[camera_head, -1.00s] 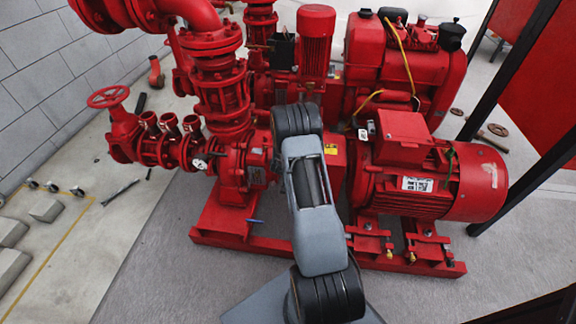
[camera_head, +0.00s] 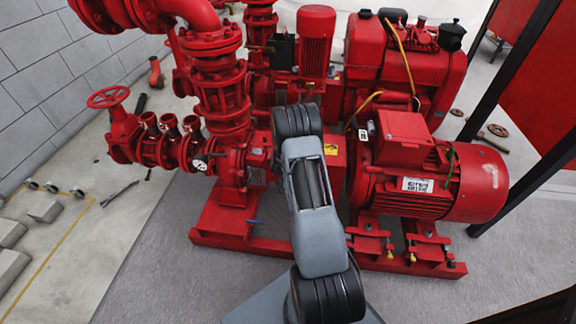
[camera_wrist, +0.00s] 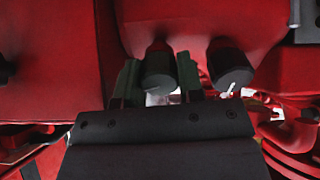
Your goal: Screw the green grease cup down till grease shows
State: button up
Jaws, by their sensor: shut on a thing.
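In the wrist view, my gripper (camera_wrist: 157,82) has its two dark greenish fingers on either side of a dark round cup (camera_wrist: 158,68) under red metal, and is shut on it. The held cup looks nearly black in the shade, so I cannot tell whether it is green. A second dark cup (camera_wrist: 229,64) hangs just right of the right finger, with a small pale mark at its lower edge. I cannot make out any grease for certain. In the head view my arm hides the gripper and both cups.
In the head view, the red pump (camera_head: 230,165) stands left of my arm and the red motor (camera_head: 440,185) right of it, both on a red base frame (camera_head: 270,246). A dark post (camera_head: 520,75) rises at the right. Grey floor lies open in front.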

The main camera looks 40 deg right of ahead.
jog(key=m+b, duration=0.2)
jog(key=m, duration=0.4)
jog(key=shift+f+b, duration=0.15)
jog(key=shift+b, duration=0.2)
jog(key=m+b, duration=0.3)
jog(key=m, duration=0.3)
jog(key=shift+s, duration=0.1)
jog(key=o, duration=0.7)
jog(key=shift+c, duration=0.2)
jog(key=p+v, duration=0.4)
jog(key=v, duration=1)
jog(key=shift+p, duration=0.4)
